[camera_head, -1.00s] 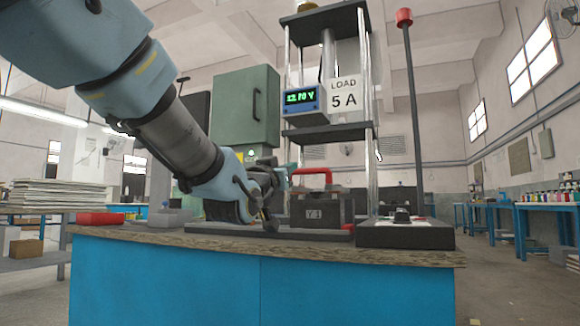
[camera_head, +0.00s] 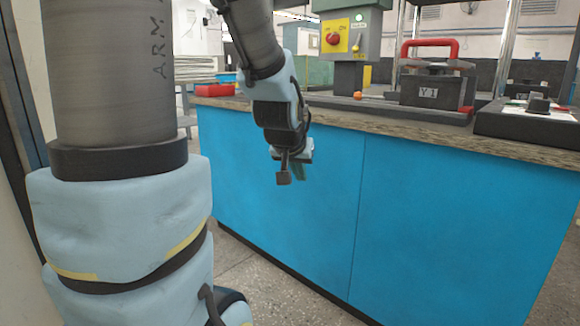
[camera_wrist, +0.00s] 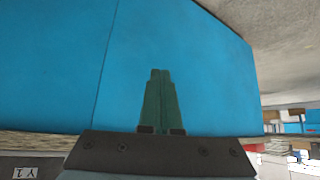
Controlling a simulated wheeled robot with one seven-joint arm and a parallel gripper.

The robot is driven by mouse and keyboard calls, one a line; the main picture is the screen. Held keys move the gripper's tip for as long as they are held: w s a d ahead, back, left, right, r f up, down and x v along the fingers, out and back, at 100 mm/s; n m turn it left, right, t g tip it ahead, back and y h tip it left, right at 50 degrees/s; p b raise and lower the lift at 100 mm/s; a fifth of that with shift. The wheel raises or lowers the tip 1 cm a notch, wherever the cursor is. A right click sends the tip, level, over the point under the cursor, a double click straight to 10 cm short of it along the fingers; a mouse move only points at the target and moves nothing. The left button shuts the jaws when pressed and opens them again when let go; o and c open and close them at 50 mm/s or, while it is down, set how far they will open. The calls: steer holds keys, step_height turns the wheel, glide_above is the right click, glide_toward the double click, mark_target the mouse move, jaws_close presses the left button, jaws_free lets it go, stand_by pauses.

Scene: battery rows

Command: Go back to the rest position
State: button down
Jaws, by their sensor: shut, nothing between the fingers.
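My gripper (camera_head: 298,172) hangs in front of the blue bench, below the level of its top, with the fingers pointing down. It is shut and empty. In the wrist view the green fingers (camera_wrist: 160,98) lie together against the blue front panel. The bench (camera_head: 330,200) has a wood-like top edge. A dark block marked Y1 (camera_head: 432,91) with a red handle stands on the bench top, to the right of my gripper and apart from it.
A dark control box (camera_head: 528,122) sits at the bench's right. A green post with a red button on a yellow plate (camera_head: 335,38) stands behind. A red box (camera_head: 215,90) lies at the left end. The floor (camera_head: 255,285) before the bench is clear.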

steer(key=s+a+f+n+g+y+p, duration=0.1)
steer(key=s+a+f+g+p, duration=0.15)
steer(key=s+a, duration=0.3)
steer(key=s+a+f+n+g+y+p, duration=0.1)
steer(key=s+a+f+g+p, duration=0.1)
steer(key=s+a+g, duration=0.35)
step_height(320, 180, up, 36)
steer(key=s+d+t+p, duration=0.1)
steer(key=d+p, duration=0.1)
steer(key=p, duration=3.3)
steer(key=shift+t+p, duration=0.4)
